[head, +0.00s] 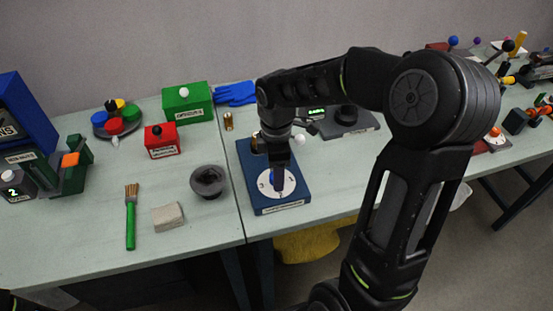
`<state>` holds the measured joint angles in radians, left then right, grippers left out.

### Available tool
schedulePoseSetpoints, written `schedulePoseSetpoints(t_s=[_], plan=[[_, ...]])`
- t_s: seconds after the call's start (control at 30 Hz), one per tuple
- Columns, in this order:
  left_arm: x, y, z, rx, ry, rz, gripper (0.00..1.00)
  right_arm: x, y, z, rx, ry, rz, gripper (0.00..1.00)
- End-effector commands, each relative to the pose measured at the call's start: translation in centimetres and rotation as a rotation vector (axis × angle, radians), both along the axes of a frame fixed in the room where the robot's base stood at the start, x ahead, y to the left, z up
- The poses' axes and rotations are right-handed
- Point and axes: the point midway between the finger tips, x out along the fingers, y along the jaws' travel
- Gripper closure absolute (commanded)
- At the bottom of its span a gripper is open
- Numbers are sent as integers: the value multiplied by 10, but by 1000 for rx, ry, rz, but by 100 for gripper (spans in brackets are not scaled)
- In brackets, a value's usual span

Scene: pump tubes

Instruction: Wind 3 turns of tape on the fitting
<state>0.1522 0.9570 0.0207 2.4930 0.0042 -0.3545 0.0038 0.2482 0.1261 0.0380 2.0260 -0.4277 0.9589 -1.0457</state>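A blue base (246,185) with a white numbered dial (288,189) lies near the front edge of the right-hand table. A small blue part (272,177) shows at the dial's middle, mostly behind my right gripper (278,182). That gripper points down over the dial; its fingers are dark and small, so I cannot tell whether they are open or shut on the blue part. A brass-coloured piece (258,143) shows at the base's back, partly hidden by my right arm. A small brass fitting (228,121) stands apart behind the base. No tape can be made out.
Left of the base are a grey bowl (207,182), a beige block (168,217), a green-handled brush (130,220), a red box (161,142) and a green box (187,103). A blue glove (236,94) lies behind. My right arm covers much of the table's right side.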

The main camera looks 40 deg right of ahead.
Motion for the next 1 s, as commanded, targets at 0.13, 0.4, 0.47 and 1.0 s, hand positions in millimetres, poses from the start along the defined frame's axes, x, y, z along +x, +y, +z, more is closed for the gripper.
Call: schedulePoseSetpoints(t_s=[0.13, 0.4, 0.47, 1.0], plan=[[0, 0, 0, 0, 0, 0, 100, 0, 0, -5, 0, 0, 0, 40], [0, 0, 0, 0, 0, 0, 100, 0, 0, -5, 0, -1, 0, 45], [0, 0, 0, 0, 0, 0, 100, 0, 0, -5, 0, -1, 0, 50], [0, 0, 0, 0, 0, 0, 100, 0, 0, -5, 0, -1, 0, 94]])
